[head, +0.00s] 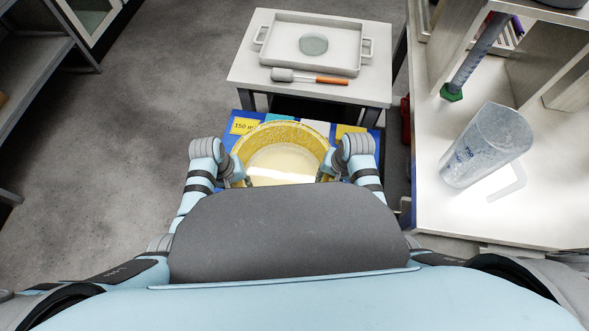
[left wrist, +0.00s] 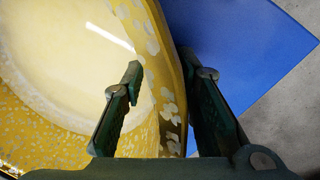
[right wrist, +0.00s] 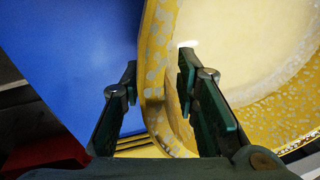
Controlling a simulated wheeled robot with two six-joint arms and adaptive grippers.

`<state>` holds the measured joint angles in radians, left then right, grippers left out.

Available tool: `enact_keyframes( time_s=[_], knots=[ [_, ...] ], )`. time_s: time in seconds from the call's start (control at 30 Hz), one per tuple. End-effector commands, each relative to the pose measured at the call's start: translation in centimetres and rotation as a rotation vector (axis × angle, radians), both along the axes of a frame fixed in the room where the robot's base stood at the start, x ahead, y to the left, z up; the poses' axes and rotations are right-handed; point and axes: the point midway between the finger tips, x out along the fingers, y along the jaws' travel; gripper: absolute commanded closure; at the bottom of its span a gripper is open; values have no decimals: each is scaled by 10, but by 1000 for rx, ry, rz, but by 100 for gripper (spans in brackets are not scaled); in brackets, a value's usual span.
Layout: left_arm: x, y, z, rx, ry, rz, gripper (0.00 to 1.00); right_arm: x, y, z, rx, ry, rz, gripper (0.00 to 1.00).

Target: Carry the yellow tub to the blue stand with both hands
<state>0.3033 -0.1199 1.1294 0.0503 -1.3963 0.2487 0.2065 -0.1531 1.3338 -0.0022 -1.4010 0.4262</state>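The yellow tub (head: 321,150), speckled with a pale inside, is over the blue stand (head: 360,171); its underside is hidden, so I cannot tell whether it rests there. My left gripper (head: 240,180) is at the tub's left rim. In the left wrist view, its fingers (left wrist: 162,68) straddle the tub wall (left wrist: 168,110), one inside and one outside, with a gap showing. My right gripper (head: 328,175) is at the right rim. In the right wrist view, its fingers (right wrist: 157,65) stand apart on either side of the wall (right wrist: 152,100).
A bench (head: 430,210) at right holds a clear jug (head: 485,145) and a cylinder (head: 478,55). Open floor lies left.

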Motion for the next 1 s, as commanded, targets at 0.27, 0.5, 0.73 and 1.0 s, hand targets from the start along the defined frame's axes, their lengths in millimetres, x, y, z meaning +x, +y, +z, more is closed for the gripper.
enact_keyframes(
  time_s=[0.27,0.5,0.73,1.0],
  knots=[
    [2,0,5,-4,-5,1,73,-36,9,-30,15,81,7,72],
    [0,9,52,-2,-5,2,73,-36,10,-29,15,82,7,72],
    [-2,13,74,-1,-1,1,73,-34,9,-23,15,76,8,72],
    [-2,13,76,-2,0,0,73,-22,-1,32,11,39,6,72]
  ],
)
